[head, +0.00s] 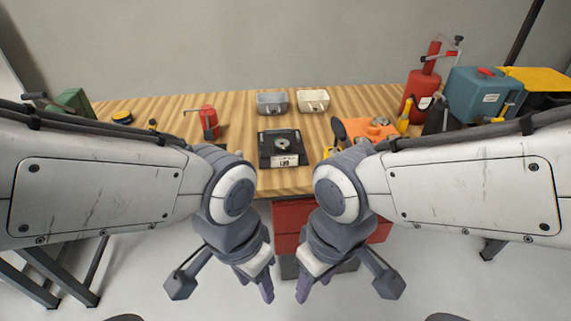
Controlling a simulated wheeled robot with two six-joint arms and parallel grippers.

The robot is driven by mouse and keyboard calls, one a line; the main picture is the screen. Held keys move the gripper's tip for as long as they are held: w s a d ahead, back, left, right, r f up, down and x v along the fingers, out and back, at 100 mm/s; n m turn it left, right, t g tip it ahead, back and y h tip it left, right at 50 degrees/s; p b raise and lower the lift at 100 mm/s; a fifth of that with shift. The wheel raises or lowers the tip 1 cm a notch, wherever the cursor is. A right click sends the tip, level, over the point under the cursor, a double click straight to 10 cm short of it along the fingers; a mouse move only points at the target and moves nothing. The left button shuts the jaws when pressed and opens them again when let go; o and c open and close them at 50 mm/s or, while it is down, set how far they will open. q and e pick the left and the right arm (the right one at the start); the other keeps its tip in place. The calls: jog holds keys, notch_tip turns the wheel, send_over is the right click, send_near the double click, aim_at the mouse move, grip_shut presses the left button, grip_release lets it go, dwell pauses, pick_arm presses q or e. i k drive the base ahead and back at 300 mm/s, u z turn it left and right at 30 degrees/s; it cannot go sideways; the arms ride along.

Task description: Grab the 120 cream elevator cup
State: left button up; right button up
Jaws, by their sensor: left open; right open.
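The cream elevator cup (313,101) stands at the back of the wooden bench, right of a grey cup (272,103) of similar shape. In front of them lies a black fixture plate (279,147) with a round metal part and a label that seems to read 120. My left gripper (256,285) is open and empty, low in front of the bench. My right gripper (314,283) is open and empty beside it. Both are well short of the cups.
The wooden bench (240,110) carries a red tool (208,120) at left, and an orange item (375,129), a red extinguisher (420,92) and a teal case (480,95) at right. A red cabinet (290,215) sits below. Bench around the cups is mostly clear.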

aim_at(310, 101)
jog(key=u, duration=1.55)
jog(key=i, duration=1.35)
jog(key=z, duration=2.15)
jog(key=i, duration=0.5)
jog(key=u, duration=0.1)
